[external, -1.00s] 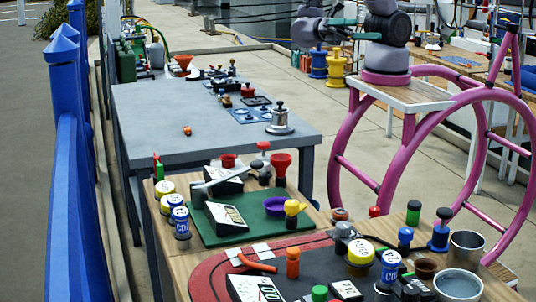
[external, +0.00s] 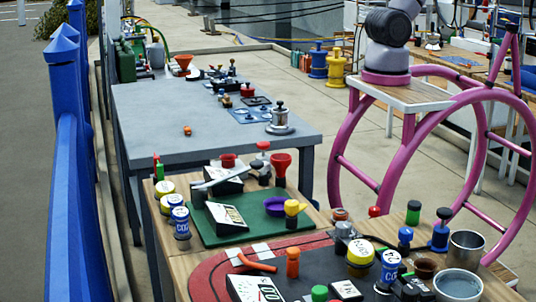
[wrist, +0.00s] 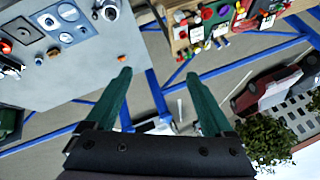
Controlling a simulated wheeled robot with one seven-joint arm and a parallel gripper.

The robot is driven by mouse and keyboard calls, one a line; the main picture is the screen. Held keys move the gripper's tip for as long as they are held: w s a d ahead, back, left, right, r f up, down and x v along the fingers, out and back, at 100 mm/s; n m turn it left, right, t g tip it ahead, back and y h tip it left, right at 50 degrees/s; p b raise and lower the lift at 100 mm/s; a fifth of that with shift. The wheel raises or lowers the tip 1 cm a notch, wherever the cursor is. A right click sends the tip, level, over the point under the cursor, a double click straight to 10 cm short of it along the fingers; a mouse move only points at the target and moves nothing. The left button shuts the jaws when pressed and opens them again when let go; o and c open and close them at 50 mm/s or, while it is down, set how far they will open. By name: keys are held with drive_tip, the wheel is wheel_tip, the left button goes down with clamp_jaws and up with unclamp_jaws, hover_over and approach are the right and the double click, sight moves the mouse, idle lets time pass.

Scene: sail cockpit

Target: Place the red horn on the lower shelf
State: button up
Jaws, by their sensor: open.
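A red funnel-shaped piece (external: 281,162), which looks like the horn, stands on the wooden table beside the green mat in the external view. A second, orange-red funnel shape (external: 182,63) stands at the far end of the grey table. I cannot tell for certain which is the horn. My gripper (wrist: 157,74) shows in the wrist view with its two green fingers wide apart and nothing between them. It points down over the floor and blue rails by the tables. It is out of frame in the external view. I cannot make out a lower shelf clearly.
The grey table (external: 150,110) has a bare near half. The wooden table (external: 180,268) is crowded with cans, gauges and cups. A blue fence (external: 75,180) runs along the left. My pink-framed base is at the right.

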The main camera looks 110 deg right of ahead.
drive_tip(key=shift+d+r, duration=0.2)
idle(0.3)
